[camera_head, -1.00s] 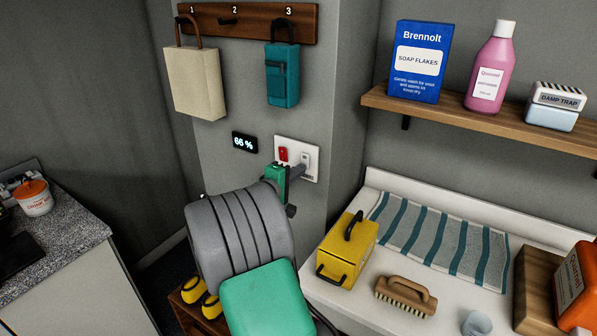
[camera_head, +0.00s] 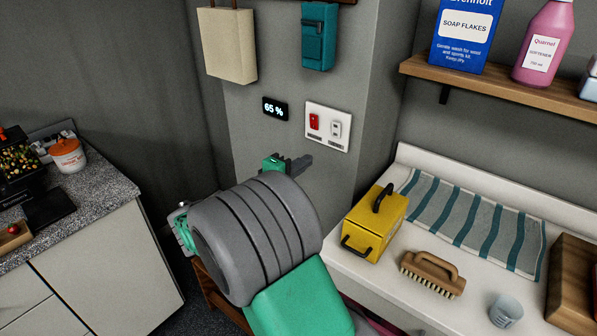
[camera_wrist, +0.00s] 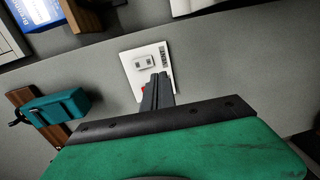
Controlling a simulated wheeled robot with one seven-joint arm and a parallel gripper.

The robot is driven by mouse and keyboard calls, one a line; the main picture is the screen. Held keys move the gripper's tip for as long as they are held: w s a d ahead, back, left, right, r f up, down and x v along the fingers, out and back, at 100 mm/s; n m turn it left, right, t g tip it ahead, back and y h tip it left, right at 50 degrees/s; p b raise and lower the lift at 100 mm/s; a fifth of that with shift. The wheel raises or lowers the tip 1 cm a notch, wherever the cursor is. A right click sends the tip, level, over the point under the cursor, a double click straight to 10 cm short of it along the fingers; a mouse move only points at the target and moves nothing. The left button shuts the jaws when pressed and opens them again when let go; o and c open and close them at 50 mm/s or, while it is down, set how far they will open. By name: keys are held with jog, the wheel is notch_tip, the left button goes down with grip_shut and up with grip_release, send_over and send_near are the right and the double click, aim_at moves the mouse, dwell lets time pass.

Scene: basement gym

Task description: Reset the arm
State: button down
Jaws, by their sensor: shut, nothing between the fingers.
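My gripper (camera_head: 305,164) shows in the head view as dark fingers past a green wrist part, in front of the grey wall. It is below and left of a white switch plate (camera_head: 340,145) with a red switch (camera_head: 314,121) and a white one. In the wrist view my gripper (camera_wrist: 160,80) has its fingers together and empty. They overlap the lower part of the switch plate (camera_wrist: 146,51) and partly cover the red switch. I cannot tell the exact gap to the wall. My grey and green arm is folded in the lower middle of the head view.
A yellow box (camera_head: 379,224), a brush (camera_head: 433,272) and a striped towel (camera_head: 470,215) lie on the white counter at right. Bags hang above the "65 %" display (camera_head: 275,108). A speckled worktop (camera_head: 97,195) is at left. A wooden shelf (camera_head: 500,88) juts out upper right.

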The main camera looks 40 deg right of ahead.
jog(key=shift+s+a+f, duration=0.15)
jog(key=shift+s+a, duration=0.05)
jog(key=shift+a, duration=0.9)
jog(key=s+a+f+m+g+y, duration=0.1)
jog(key=a+f+m+y, duration=0.15)
jog(key=f, duration=0.45)
jog(key=s+a+f+m+g+y, duration=0.1)
jog(key=a+f+y, duration=0.25)
jog(key=f, duration=0.25)
jog(key=s+a+f+m+y, duration=0.2)
jog(key=a+f, duration=0.1)
jog(key=f, duration=0.4)
jog(key=s+a+f+g+y, duration=0.1)
jog(key=s+a+f+y, duration=0.15)
jog(key=a, duration=0.35)
jog(key=s+a+f+y, duration=0.1)
jog(key=a+y, duration=0.2)
jog(key=a, duration=0.3)
jog(key=s+a+r+n+t+y, duration=0.1)
jog(key=s+a+r+n+y, duration=0.2)
jog(key=a, duration=0.7)
jog(key=w+a+r+n+t, duration=0.1)
jog(key=w+a+r+t, duration=0.1)
jog(key=r, duration=0.7)
jog(key=shift+w+r+t, duration=0.3)
jog(key=shift+w+t, duration=0.3)
jog(key=shift+w, duration=0.1)
